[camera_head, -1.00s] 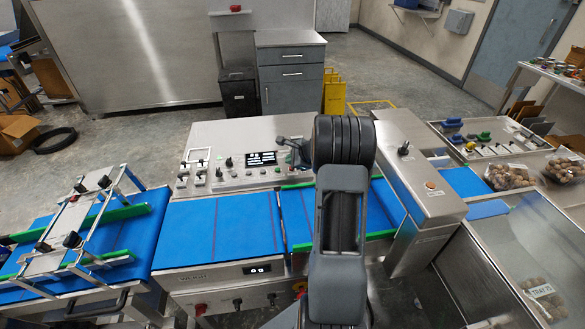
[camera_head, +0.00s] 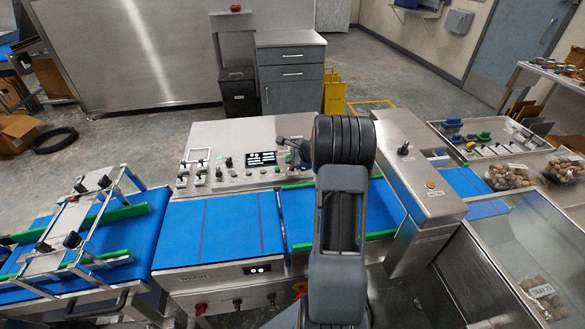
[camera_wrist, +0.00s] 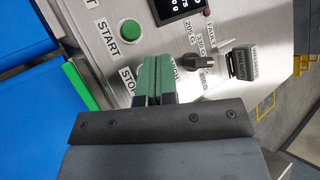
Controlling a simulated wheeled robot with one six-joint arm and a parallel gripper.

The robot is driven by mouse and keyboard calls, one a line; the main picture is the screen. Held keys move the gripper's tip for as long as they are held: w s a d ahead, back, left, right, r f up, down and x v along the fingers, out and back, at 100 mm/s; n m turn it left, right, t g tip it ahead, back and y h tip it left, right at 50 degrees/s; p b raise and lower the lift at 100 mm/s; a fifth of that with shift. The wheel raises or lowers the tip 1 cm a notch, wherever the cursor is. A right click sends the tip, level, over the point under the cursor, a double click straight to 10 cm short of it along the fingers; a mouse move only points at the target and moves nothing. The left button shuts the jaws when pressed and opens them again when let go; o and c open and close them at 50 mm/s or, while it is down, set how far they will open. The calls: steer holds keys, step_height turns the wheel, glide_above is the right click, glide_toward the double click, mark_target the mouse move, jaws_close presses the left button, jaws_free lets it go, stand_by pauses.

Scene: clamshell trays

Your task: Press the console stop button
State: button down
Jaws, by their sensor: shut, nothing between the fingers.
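The steel console (camera_head: 222,179) stands behind the blue belt, with a display, knobs and several small buttons on its top. In the wrist view, a green button (camera_wrist: 131,30) labelled START is in plain sight. Below it the STOP label (camera_wrist: 127,78) is partly visible. The stop button itself is not visible; my gripper's fingers cover the panel beside that label. My gripper (camera_wrist: 159,62) has green fingers shut together and empty, with their tips over the panel beside STOP. I cannot tell whether they touch it. In the head view my arm hides the fingers.
A dark knob (camera_wrist: 197,61) and a grey rocker or handle (camera_wrist: 242,62) stand right of the fingers. The blue belt (camera_head: 222,227) runs in front of the console. A steel housing (camera_head: 425,178) bridges the belt on the right. Bagged trays (camera_head: 508,176) lie at far right.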

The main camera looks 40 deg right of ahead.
steer(key=shift+f, duration=0.15)
steer(key=shift+w+f+b, duration=0.1)
steer(key=shift+f+b, duration=0.25)
steer(key=shift+b, duration=0.2)
steer(key=shift+f+b, duration=0.35)
steer(key=shift+b, duration=0.05)
stand_by(0.6)
steer(key=shift+r, duration=0.15)
steer(key=shift+r+p, duration=0.55)
steer(key=shift+r, duration=0.15)
steer(key=shift+r, duration=0.1)
steer(key=shift+r+p, duration=1.9)
steer(key=shift+r, duration=0.55)
steer(key=shift+f, duration=0.1)
